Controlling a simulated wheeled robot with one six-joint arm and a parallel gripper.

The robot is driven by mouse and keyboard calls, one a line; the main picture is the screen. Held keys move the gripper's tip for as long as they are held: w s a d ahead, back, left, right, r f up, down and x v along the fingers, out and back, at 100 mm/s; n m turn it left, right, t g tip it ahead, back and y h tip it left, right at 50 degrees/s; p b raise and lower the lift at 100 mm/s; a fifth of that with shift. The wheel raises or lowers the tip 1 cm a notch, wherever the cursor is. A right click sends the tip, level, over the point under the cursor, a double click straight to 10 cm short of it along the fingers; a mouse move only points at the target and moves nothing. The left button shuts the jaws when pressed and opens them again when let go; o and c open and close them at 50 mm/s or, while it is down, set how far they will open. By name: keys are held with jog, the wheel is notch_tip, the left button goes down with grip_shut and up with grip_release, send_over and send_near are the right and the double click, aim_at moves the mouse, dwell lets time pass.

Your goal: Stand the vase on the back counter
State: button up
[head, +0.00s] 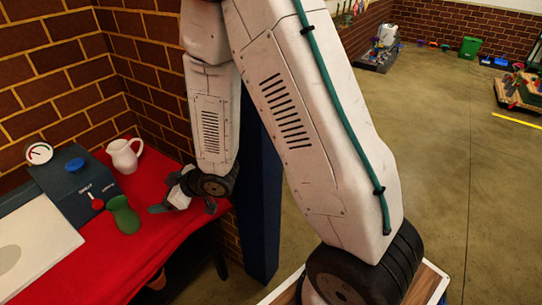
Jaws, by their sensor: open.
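A green vase (124,216) with a narrow neck stands upright on a red-topped counter (138,249) along the brick wall. I cannot tell whether this is the back counter. My gripper (182,208) is low over the right end of the red top, to the right of the vase and apart from it. Its dark fingers are spread. Something white (178,199) shows at the fingers; I cannot tell whether it is a part of my gripper or a separate thing. My own arm hides part of the counter's right end.
A white pitcher (125,155) stands behind the vase. A dark box (70,190) with a dial, a blue knob and a red knob is to its left, beside a white panel (32,245). A blue post (259,200) stands right of the counter. Open floor (440,150) lies right.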

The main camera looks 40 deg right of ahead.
jog(key=s+d+r+m+g+h, duration=0.1)
jog(key=s+d+r+m+h, duration=0.25)
jog(key=d+r, duration=0.4)
jog(key=s+d+r+m+g+h, duration=0.2)
jog(key=s+d+r+h, duration=0.2)
jog(key=d+r, duration=0.35)
jog(key=s+r+m+g, duration=0.1)
jog(key=s+r, duration=0.3)
jog(key=s, duration=0.7)
jog(key=s+r+m+g, duration=0.2)
jog(key=s+r+g, duration=0.2)
jog(key=s, duration=0.7)
jog(key=shift+s+r, duration=0.15)
jog(key=shift+r, duration=0.55)
